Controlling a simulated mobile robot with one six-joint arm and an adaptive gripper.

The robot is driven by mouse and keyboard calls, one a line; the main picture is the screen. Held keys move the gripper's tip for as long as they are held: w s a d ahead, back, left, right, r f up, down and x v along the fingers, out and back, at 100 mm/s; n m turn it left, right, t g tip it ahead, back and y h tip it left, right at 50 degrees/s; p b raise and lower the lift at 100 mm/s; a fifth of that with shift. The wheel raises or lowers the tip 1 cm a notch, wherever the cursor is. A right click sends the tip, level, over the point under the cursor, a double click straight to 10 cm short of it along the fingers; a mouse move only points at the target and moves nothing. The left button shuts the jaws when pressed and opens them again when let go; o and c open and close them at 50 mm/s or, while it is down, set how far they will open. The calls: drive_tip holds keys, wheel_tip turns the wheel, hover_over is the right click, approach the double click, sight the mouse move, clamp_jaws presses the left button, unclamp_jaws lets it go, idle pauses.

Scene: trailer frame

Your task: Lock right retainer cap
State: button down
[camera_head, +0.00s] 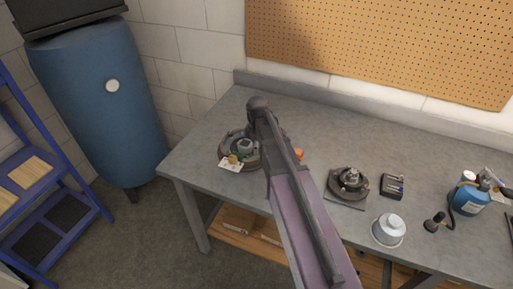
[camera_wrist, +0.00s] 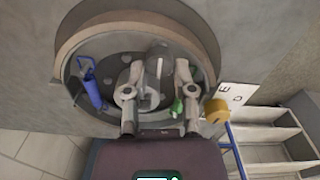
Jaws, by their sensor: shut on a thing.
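A round grey brake-like assembly (camera_head: 226,146) sits at the left end of the workbench, partly behind my arm. In the wrist view its curved rim (camera_wrist: 85,45) arches around my gripper (camera_wrist: 160,72). My gripper is over the middle of the assembly, shut on a small grey part (camera_wrist: 155,58). Which part this is, and whether it is the right retainer cap, I cannot tell. A blue cylinder (camera_wrist: 90,82) lies left of the fingers. A green piece (camera_wrist: 177,106) and a gold round piece (camera_wrist: 216,110) are on the right. The fingertips are hidden in the head view.
A second round assembly (camera_head: 349,184) stands right of my arm, near a small dark tray (camera_head: 392,186), a white drum (camera_head: 388,230) and a blue canister (camera_head: 469,198). An orange object (camera_head: 299,154) shows beside my arm. The back of the bench (camera_head: 345,128) is clear.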

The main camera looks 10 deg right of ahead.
drive_tip(key=shift+s+d, duration=0.15)
drive_tip(key=shift+d, duration=0.25)
drive_tip(key=shift+m, duration=0.3)
drive_tip(key=m, duration=0.7)
drive_tip(key=shift+m, duration=0.4)
drive_tip(key=m, duration=0.9)
drive_tip(key=shift+m, duration=0.3)
